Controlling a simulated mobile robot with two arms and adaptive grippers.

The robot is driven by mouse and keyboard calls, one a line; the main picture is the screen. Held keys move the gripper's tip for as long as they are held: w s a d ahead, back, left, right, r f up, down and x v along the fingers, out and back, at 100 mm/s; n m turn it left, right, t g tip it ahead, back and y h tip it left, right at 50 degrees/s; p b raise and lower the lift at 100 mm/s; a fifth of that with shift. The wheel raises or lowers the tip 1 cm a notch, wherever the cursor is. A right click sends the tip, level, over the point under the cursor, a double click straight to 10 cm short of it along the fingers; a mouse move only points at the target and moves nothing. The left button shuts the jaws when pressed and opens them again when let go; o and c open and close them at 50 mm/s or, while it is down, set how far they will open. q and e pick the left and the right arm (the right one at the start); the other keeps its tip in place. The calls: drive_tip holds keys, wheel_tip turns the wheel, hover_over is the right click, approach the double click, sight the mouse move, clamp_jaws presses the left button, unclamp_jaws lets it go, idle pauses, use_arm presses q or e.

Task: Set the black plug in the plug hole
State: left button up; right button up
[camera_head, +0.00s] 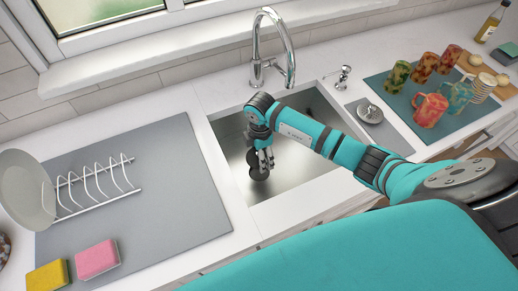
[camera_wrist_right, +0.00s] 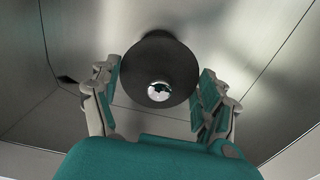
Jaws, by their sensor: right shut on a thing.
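The black plug (camera_wrist_right: 160,70) is a round dark piece with a shiny metal knob, between the two fingers of my right gripper (camera_wrist_right: 158,100) in the wrist view. In the head view, the right gripper (camera_head: 263,157) reaches down into the steel sink (camera_head: 315,115) and is shut on the plug (camera_head: 259,173), which shows at its fingertips. I cannot tell whether the plug touches the sink floor. The plug hole is not visible in either view; the plug and gripper cover part of the sink floor. My left gripper is not in view.
A chrome tap (camera_head: 287,50) stands behind the sink. Left is a grey mat (camera_head: 170,190) with a dish rack (camera_head: 95,185), plate (camera_head: 25,185) and sponges (camera_head: 97,259). Right are a metal strainer-like piece (camera_head: 370,112) and several mugs on a teal mat (camera_head: 388,108).

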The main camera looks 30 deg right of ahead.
sight(260, 174)
drive_tip(key=shift+f+b, duration=0.4)
drive_tip(key=shift+f, duration=0.15)
drive_tip(key=shift+f+b, duration=0.6)
drive_tip(key=shift+f, duration=0.05)
wheel_tip(260, 174, down, 2)
drive_tip(key=shift+b, duration=0.95)
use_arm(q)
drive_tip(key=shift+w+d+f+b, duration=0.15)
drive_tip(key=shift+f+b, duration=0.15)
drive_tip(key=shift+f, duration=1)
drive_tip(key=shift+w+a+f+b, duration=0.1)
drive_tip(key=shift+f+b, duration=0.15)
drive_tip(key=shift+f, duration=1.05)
use_arm(e)
drive_tip(key=shift+f, duration=0.9)
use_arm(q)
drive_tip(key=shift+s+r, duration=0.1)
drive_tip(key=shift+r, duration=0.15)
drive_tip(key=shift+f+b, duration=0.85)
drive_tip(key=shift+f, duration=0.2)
use_arm(e)
drive_tip(key=shift+f, duration=1.65)
